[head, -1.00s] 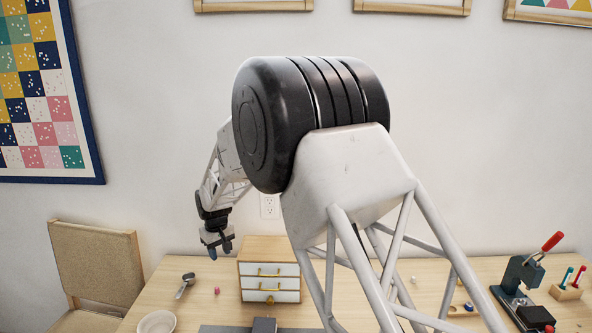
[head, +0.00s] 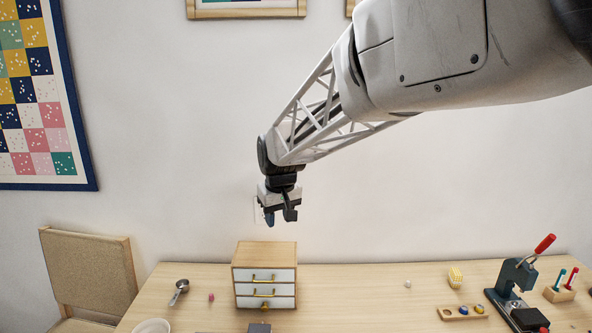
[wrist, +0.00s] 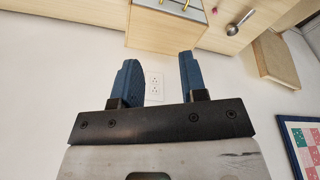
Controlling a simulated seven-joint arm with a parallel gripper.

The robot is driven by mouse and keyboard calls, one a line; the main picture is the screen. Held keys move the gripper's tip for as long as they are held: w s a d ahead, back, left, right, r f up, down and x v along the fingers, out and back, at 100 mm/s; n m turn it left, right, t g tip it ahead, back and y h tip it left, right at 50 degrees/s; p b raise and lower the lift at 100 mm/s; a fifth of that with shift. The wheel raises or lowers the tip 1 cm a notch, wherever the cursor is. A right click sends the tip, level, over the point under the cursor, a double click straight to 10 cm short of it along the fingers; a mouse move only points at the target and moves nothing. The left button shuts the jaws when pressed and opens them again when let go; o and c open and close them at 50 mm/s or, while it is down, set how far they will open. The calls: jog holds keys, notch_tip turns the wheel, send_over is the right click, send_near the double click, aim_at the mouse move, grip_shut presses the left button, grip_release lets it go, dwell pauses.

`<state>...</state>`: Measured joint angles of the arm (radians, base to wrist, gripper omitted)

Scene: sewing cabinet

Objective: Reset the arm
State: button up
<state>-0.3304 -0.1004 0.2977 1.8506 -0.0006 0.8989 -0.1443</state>
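The wall and a power outlet show behind the gap. The wooden cabinet (head: 265,250) with white drawers and brass handles stands on the table, drawers shut. Part of it also shows at the top of the wrist view (wrist: 160,30).
A chair (head: 90,275) stands left.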

jog(key=s+d+r+m+t, duration=0.15)
jog(key=s+d+r, duration=0.25)
jog(key=s+d, duration=0.7)
jog(key=s+d+r+m+t, duration=0.15)
jog(key=s+d+r, duration=0.5)
jog(key=s, duration=0.85)
jog(key=shift+s+d+f+m, duration=0.6)
jog(key=shift+s+d+f, duration=0.5)
jog(key=shift+s, duration=1.75)
jog(key=shift+s+d+f+m, duration=0.7)
jog(key=shift+s+d, duration=0.65)
jog(key=shift+s, duration=1.45)
notch_tip(320, 180, down, 10)
jog(key=w+g+h, duration=0.1)
jog(key=g, duration=0.1)
jog(key=shift+w+d+r, duration=0.2)
jog(key=shift+r, duration=0.05)
